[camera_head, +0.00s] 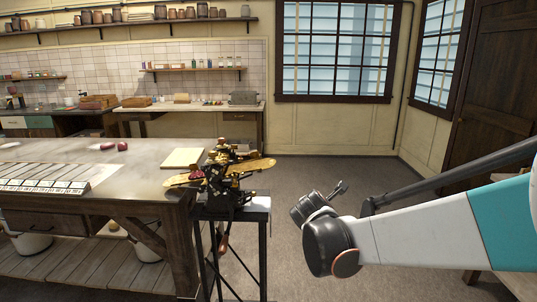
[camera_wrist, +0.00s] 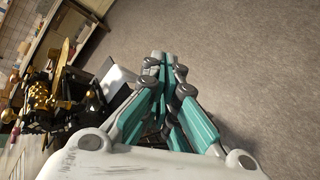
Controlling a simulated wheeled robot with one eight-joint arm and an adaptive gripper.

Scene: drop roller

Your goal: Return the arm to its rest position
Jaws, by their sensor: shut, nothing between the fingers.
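My arm reaches in from the right in the head view, with my gripper (camera_head: 339,188) held in the air to the right of the black and gold machine. In the wrist view my gripper (camera_wrist: 163,62) has its teal fingers drawn together at the tips, with nothing between them. It points over bare floor. The head view shows it small and partly hidden by my wrist.
A black and gold roller machine (camera_head: 228,178) stands on a narrow metal stand (camera_head: 257,205) left of my gripper; it also shows in the wrist view (camera_wrist: 45,100). A wooden workbench (camera_head: 150,182) is further left. The floor (camera_head: 310,170) around my gripper is clear.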

